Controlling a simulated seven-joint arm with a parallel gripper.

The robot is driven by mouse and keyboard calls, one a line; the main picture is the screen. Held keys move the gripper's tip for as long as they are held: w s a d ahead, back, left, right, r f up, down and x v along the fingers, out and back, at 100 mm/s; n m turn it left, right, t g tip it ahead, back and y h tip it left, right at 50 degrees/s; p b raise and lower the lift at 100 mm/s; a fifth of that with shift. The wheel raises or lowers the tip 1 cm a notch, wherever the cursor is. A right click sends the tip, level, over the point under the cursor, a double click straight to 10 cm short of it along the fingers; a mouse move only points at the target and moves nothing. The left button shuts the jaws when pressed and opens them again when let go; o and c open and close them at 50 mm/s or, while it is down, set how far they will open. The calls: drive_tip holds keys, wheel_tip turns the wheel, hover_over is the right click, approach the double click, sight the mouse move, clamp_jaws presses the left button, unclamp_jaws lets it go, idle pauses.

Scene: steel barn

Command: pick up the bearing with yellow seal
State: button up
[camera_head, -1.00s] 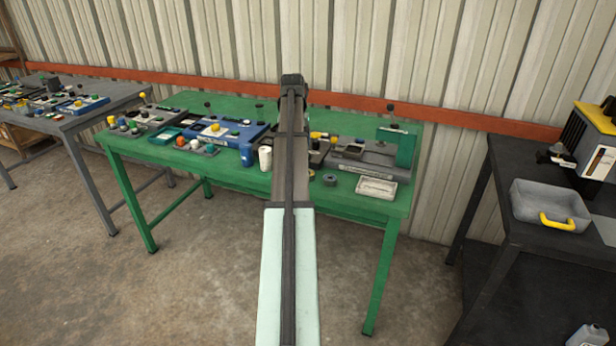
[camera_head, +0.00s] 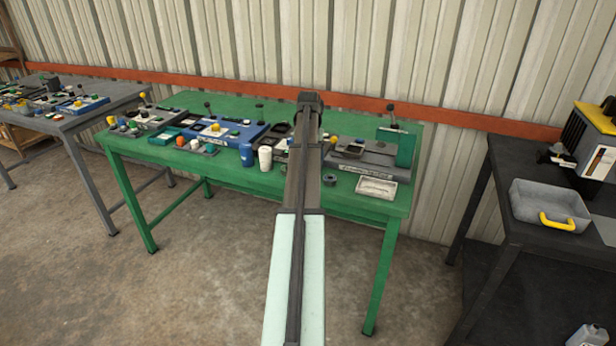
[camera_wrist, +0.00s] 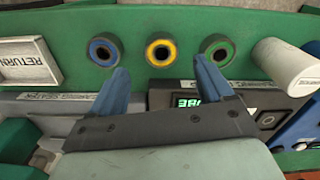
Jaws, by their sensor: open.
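The bearing with yellow seal (camera_wrist: 160,52) lies on the green bench in the wrist view, a dark ring with a yellow inner ring. A blue-sealed bearing (camera_wrist: 104,50) lies to its left and a green-sealed bearing (camera_wrist: 217,48) to its right. My gripper (camera_wrist: 160,66) is open and empty, its two blue fingers apart, with the yellow-sealed bearing centred between and just beyond the tips in the picture. I cannot tell its height above the bench. In the head view my arm hides the gripper; one bearing (camera_head: 330,180) shows right of the arm, its seal colour too small to tell.
A white RETURN tray (camera_wrist: 27,62) lies left of the bearings in the wrist view, and a white cylinder (camera_wrist: 285,65) stands at the right. Devices with a lit green display (camera_wrist: 188,102) sit close beyond the bearings. The green bench (camera_head: 340,203) has a clear front strip.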

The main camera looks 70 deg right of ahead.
drive_tip(key=shift+w+f, duration=0.1)
drive_tip(key=shift+f, duration=2.55)
drive_tip(key=shift+c, duration=0.5)
drive_tip(key=c, duration=1.1)
